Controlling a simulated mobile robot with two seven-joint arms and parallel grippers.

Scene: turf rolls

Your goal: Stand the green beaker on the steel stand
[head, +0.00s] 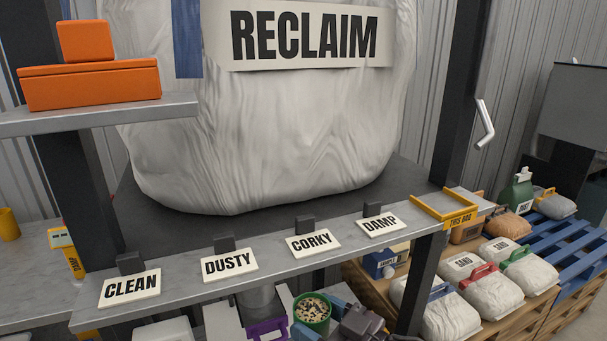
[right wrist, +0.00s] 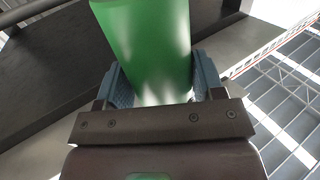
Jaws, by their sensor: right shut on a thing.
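A green beaker (head: 312,312) with speckled granules in it is below the shelf's front edge, at the bottom of the head view. My right gripper (head: 330,314) is shut on it from the right. In the right wrist view the beaker's green side (right wrist: 148,45) fills the space between the blue finger pads of the gripper (right wrist: 157,80). Its base and what is under it are hidden. My left gripper is not in view.
A grey shelf (head: 185,283) carries signs CLEAN, DUSTY, CORKY and DAMP, with a yellow frame (head: 443,206) at its right end. A large white RECLAIM bag (head: 270,130) is behind. Purple and white things (head: 268,331) crowd left of the beaker. Sand bags (head: 492,293) lie at right.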

